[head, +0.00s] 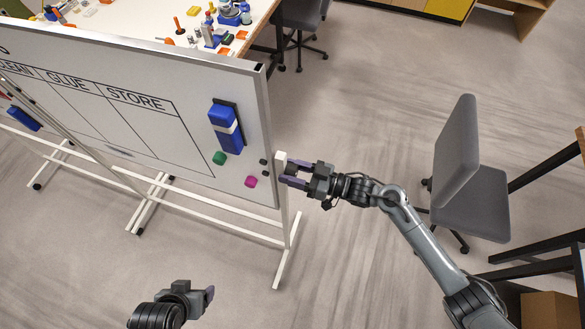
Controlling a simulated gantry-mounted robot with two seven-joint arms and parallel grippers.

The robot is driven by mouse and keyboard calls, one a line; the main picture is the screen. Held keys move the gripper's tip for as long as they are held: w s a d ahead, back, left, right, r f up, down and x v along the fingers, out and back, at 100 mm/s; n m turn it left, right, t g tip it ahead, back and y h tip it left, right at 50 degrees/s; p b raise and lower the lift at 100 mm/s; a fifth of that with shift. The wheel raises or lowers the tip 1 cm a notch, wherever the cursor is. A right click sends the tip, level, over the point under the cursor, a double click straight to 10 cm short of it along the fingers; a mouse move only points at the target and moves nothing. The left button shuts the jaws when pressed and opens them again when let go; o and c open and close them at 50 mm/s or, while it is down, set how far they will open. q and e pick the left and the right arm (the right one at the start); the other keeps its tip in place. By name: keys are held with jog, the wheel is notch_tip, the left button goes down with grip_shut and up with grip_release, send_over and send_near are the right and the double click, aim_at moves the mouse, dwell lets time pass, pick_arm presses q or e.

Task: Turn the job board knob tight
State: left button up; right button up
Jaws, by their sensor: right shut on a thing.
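The job board (120,87) is a whiteboard on a white wheeled stand, with the headings GLUE and STORE readable on its face. My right gripper (291,174) is at the right edge of the board, by the top of the stand's post (281,160). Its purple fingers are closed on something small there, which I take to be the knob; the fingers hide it. My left gripper (208,294) is low in the view, in front of the board and away from it.
A blue eraser (226,130), a green magnet (219,158) and a pink magnet (251,182) are on the board. A grey chair (470,190) stands right of my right arm. A cluttered table (130,22) is behind the board. Open floor lies between board and chair.

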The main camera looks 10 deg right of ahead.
jog(key=shift+f, duration=0.1)
dwell(0.4)
jog(key=o, duration=1)
jog(key=shift+o, duration=0.2)
jog(key=shift+s+d+f, duration=0.1)
jog(key=shift+s+d, duration=0.15)
jog(key=shift+d, duration=0.25)
jog(key=b+v, duration=0.3)
jog(key=v, duration=0.6)
jog(key=shift+s+d, duration=0.15)
jog(key=shift+d, duration=0.15)
